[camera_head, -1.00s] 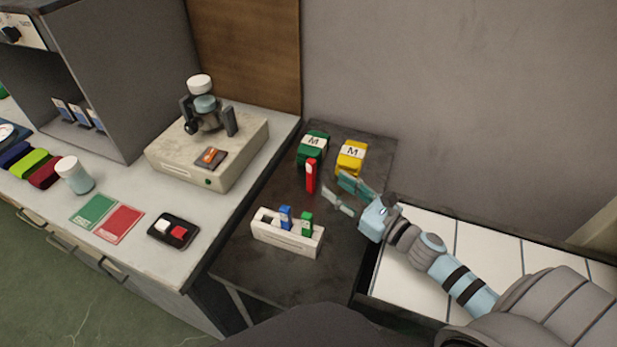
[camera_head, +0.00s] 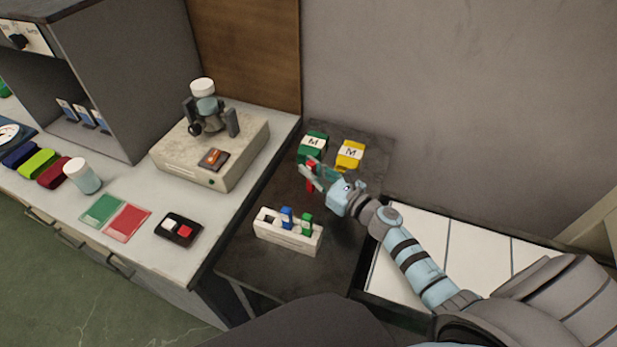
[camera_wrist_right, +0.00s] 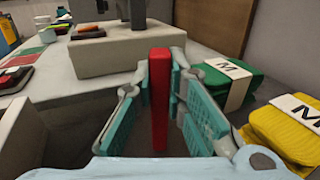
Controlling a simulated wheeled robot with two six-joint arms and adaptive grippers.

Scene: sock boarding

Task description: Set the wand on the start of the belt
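The wand looks to be the upright red stick (camera_head: 310,187) on the dark table, in front of the green and yellow packs. It also shows in the right wrist view (camera_wrist_right: 159,105), standing between the two fingers. My right gripper (camera_head: 311,175) reaches it from the right, with its teal fingers on either side of the stick. The fingers (camera_wrist_right: 163,85) look open, with a small gap beside the stick. The belt appears to be the white segmented surface (camera_head: 480,250) at right, partly hidden by my right arm. My left gripper is not in view.
A white holder (camera_head: 285,237) with blue and green sticks stands in front of the red stick. The green pack (camera_head: 312,147) and yellow pack (camera_head: 350,155) stand close behind. A beige machine (camera_head: 235,160) sits on the counter at left.

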